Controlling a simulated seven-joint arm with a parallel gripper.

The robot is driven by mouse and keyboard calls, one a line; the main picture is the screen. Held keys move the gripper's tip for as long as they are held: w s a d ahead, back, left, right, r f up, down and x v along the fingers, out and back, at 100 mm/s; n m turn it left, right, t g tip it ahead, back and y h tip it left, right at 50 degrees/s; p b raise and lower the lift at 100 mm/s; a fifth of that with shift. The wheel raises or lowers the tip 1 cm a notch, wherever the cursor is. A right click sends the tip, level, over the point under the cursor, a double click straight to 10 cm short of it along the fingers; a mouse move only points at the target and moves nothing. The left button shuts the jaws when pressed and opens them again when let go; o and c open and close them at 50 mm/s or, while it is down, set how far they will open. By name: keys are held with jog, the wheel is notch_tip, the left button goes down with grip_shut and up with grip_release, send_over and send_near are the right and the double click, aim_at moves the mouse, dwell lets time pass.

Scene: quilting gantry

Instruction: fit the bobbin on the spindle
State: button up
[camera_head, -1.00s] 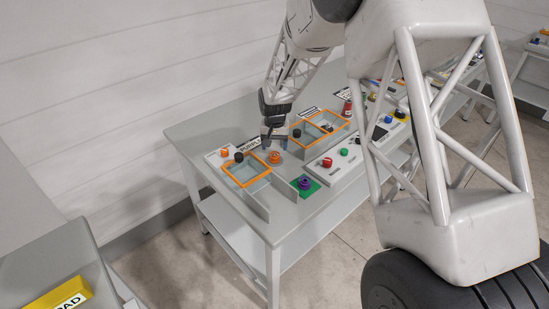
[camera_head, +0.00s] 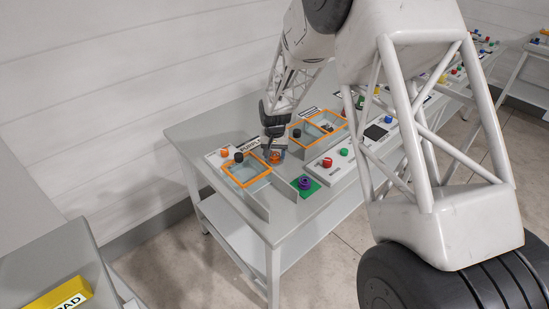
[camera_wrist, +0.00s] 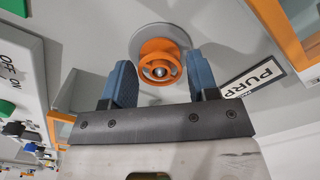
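An orange spool-like piece, seemingly the bobbin (camera_wrist: 160,60), sits on a round grey disc (camera_wrist: 135,40). A small metal tip shows in its centre. In the head view the orange piece (camera_head: 275,158) is on the table just below my gripper (camera_head: 274,147). In the wrist view my gripper (camera_wrist: 160,80) is open, its two blue fingers apart on either side of the orange piece's near part. I cannot tell whether they touch it. A purple ring-shaped piece (camera_head: 305,183) sits on a green pad (camera_head: 312,190). I cannot tell for certain which part is the spindle.
Orange-rimmed bins (camera_head: 232,164) stand close on both sides of my gripper. A panel with red and green buttons (camera_head: 328,162) is to the right. Bare tabletop (camera_head: 190,130) lies at the left back.

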aim_at(276, 154)
jog(key=c, duration=0.7)
jog(key=shift+r, duration=2.4)
jog(key=shift+w+d+r, duration=0.1)
jog(key=shift+w+d+r, duration=0.15)
jog(key=shift+d, duration=0.05)
jog(key=w+d+r, duration=0.5)
jog(key=d+r, duration=0.4)
jog(key=d, duration=0.2)
jog(key=w+d+r, duration=0.4)
jog(key=d+r, duration=0.5)
jog(key=d, duration=0.1)
jog(key=w+f, duration=0.3)
jog(key=f, duration=0.1)
jog(key=w+f, duration=0.7)
jog(key=f, duration=0.1)
jog(key=shift+w+a+f, duration=0.1)
jog(key=shift+w+a, duration=0.05)
jog(key=shift+w, duration=0.05)
